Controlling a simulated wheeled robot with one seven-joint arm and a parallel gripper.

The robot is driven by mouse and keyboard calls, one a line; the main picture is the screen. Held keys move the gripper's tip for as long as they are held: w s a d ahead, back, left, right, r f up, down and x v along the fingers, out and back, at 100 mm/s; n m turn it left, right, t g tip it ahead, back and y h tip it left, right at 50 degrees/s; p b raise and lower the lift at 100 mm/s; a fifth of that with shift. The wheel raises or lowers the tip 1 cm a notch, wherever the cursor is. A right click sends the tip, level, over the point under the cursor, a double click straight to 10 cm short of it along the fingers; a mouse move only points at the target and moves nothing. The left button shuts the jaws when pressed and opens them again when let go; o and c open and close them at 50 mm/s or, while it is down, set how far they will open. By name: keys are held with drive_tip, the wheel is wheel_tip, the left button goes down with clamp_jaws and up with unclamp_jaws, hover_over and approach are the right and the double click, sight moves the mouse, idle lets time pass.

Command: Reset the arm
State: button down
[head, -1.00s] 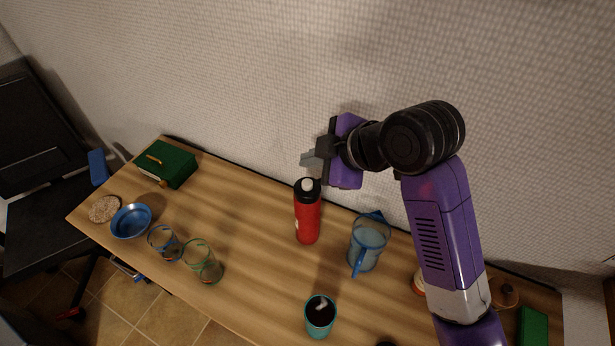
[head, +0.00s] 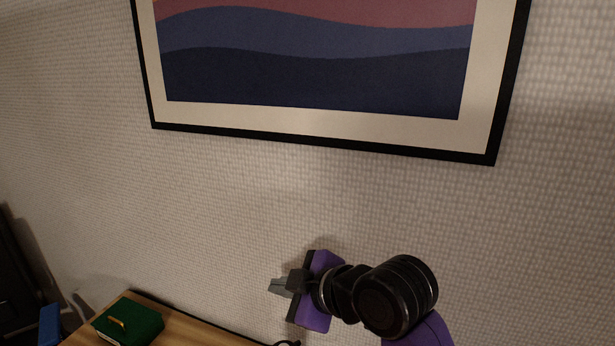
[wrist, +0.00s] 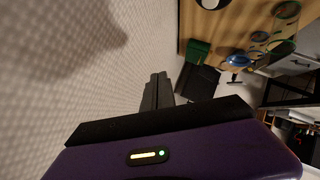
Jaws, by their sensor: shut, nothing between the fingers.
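My gripper (head: 279,287) is at the lower middle of the head view, in front of the textured wall (head: 230,200). It points left, above the level of the table (head: 185,332). The fingers are shut and hold nothing; they also show together in the wrist view (wrist: 157,92). My purple arm with its black joint rises from the bottom edge of the head view.
A framed picture (head: 315,135) hangs on the wall above my gripper. A green box (head: 130,322) sits on the table at the lower left. The wrist view shows a blue bowl (wrist: 237,61), several glasses and a dark chair (wrist: 197,82) beyond the table.

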drive_tip(key=d+r+m+t, duration=0.3)
drive_tip(key=d+m+t, duration=0.2)
drive_tip(key=m+t, duration=0.15)
drive_tip(key=s+d+f+m+t+h, duration=0.4)
drive_tip(key=s+d+f+m, duration=0.1)
drive_tip(key=s+d+m, duration=0.45)
drive_tip(key=s+d+f+g+h, duration=0.1)
drive_tip(key=s+d+f, duration=0.2)
drive_tip(key=s, duration=0.8)
drive_tip(key=s+d+f+g+h, duration=0.1)
drive_tip(key=s+d+f, duration=0.3)
drive_tip(key=s, duration=0.7)
drive_tip(key=s+d+f+m+g+h, duration=0.1)
drive_tip(key=s+d+f+h, duration=0.1)
drive_tip(key=s, duration=0.9)
drive_tip(key=shift+d+f+g+b, duration=0.4)
drive_tip(key=shift+d+f, duration=0.35)
drive_tip(key=shift+f, duration=0.15)
drive_tip(key=shift+s, duration=0.1)
